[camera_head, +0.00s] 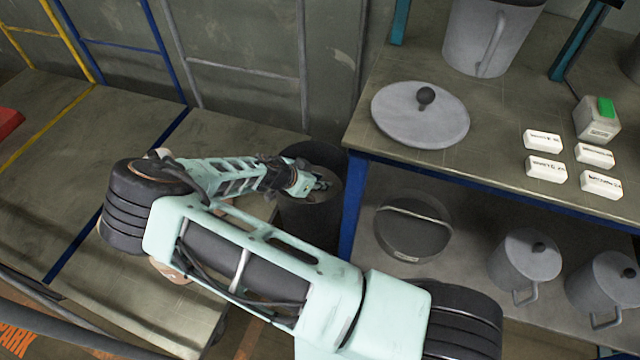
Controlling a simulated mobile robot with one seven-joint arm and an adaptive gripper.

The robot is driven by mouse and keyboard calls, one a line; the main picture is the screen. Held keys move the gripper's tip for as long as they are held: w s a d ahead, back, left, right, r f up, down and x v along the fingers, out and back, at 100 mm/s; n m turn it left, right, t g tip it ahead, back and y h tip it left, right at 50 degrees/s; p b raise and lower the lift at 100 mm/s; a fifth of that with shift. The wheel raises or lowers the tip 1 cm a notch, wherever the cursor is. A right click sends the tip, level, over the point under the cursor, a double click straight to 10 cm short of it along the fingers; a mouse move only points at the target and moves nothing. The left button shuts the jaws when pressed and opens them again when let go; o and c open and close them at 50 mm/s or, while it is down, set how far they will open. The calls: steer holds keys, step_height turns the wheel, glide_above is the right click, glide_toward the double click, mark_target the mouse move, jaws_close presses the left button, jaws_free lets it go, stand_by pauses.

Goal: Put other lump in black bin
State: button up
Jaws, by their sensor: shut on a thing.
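The black bin (308,228) is a dark round container standing on the floor between the low platform and the blue-legged bench. My gripper (322,185) is over the bin's mouth, near the right side of its rim. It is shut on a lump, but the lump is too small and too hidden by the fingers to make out. My arm crosses the lower middle of the view and covers part of the bin. How deep the gripper is relative to the rim is hard to tell. No other lump can be made out.
The bench (480,130) stands right of the bin, its blue leg close beside it. It carries a round grey lid (415,118), a large grey pot (490,35), several white labelled blocks and a green-topped box (597,120). Lidded pots stand below.

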steer(key=shift+f, duration=0.35)
steer(key=o, duration=0.9)
steer(key=shift+c, duration=0.2)
steer(key=shift+r, duration=0.2)
steer(key=p+v, duration=0.3)
steer(key=v, duration=0.9)
steer(key=shift+p, duration=0.3)
steer(key=shift+a, duration=0.1)
